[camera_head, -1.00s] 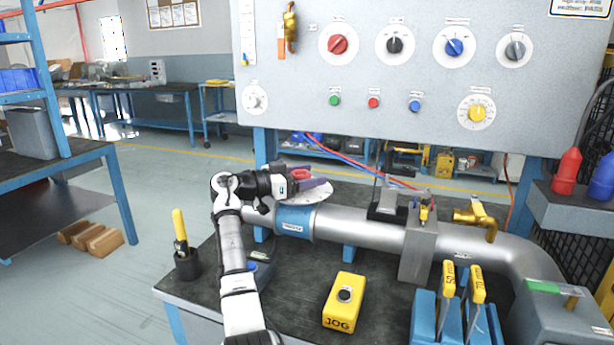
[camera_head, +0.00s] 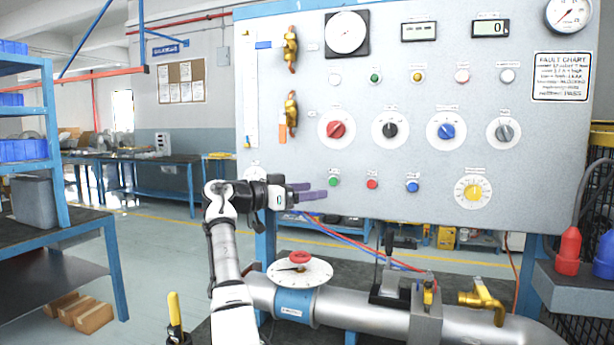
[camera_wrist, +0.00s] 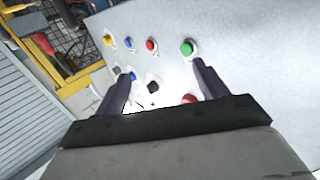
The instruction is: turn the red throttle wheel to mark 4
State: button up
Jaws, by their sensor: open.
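The red throttle wheel (camera_head: 300,257) sits on a round white dial plate (camera_head: 316,272) on the blue collar (camera_head: 294,304) of the silver pipe. A dark pointer lies across the dial's left part; its marks are too small to read. My gripper (camera_head: 312,191) is open and empty, well above the wheel and apart from it, with its purple fingers pointing right in front of the panel's lower left. In the wrist view my gripper (camera_wrist: 160,86) has its fingers spread, with panel buttons and knobs beyond. The throttle wheel is not in the wrist view.
The upright grey panel (camera_head: 420,180) with several knobs and buttons stands behind the pipe. A lever block (camera_head: 389,285) and a yellow-handled valve (camera_head: 484,297) stand along the pipe to the right. Red and blue hoses (camera_head: 340,238) run behind it. Open air surrounds my gripper.

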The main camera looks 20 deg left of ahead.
aim_at(303, 252)
jog(key=shift+r+p, duration=0.35)
jog(key=shift+r, duration=1.25)
jog(key=shift+f, duration=0.1)
